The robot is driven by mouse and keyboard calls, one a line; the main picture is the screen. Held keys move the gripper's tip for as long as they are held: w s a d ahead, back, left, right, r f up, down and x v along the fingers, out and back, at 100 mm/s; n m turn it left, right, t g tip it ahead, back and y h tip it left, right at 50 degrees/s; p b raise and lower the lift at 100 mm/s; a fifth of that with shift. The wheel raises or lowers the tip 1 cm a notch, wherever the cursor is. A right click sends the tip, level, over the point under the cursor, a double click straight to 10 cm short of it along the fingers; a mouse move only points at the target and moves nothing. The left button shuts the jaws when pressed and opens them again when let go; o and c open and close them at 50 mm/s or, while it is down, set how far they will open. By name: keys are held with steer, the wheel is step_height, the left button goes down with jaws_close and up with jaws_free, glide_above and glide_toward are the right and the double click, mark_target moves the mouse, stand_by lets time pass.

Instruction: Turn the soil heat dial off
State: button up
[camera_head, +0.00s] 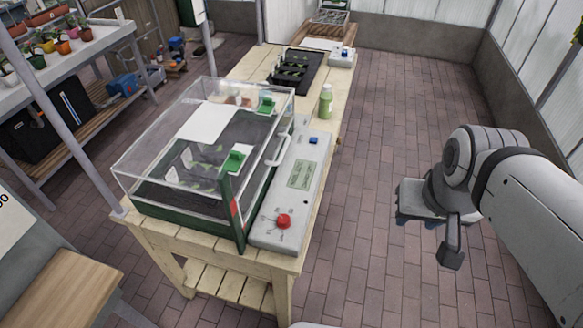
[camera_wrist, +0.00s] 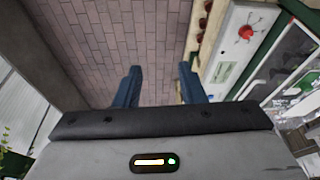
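A round red dial (camera_head: 284,221) with tick marks around it sits at the near end of the pale control panel (camera_head: 262,234). The panel runs along the right side of a clear-lidded propagator box (camera_head: 122,178) on a wooden bench. The dial also shows in the wrist view (camera_wrist: 245,32), at the upper right. Its exact setting is too small to read. My gripper in the wrist view (camera_wrist: 158,86) has two blue fingers spread apart with nothing between them. In the head view my arm hangs over the floor at the right, apart from the bench.
The panel also carries a grey-green display (camera_head: 300,174) and a blue button (camera_head: 313,140). A green bottle (camera_head: 325,102) stands on the bench's right edge beyond it. A black tray (camera_head: 297,70) lies farther back. Brick floor right of the bench is clear.

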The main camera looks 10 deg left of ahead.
steer(key=shift+o, duration=0.2)
steer(key=shift+s+d, duration=0.1)
steer(key=shift+d, duration=0.05)
steer(key=shift+o, duration=1.7)
steer(key=w+a+f+g+b, duration=0.1)
steer(key=w+a+f+b, duration=0.3)
steer(key=w, duration=0.3)
steer(key=shift+w+a+f+b, duration=0.15)
steer(key=shift+a+f+b, duration=0.25)
steer(key=shift+a, duration=0.5)
steer(key=n+g+b, duration=0.1)
steer(key=g+b, duration=0.1)
steer(key=b, duration=0.5)
glide_above(284, 218)
step_height(284, 218, down, 16)
steer(key=shift+r, duration=0.25)
step_height(284, 218, down, 8)
steer(key=shift+r, duration=0.25)
steer(key=shift+c, duration=0.3)
steer(key=c, duration=0.9)
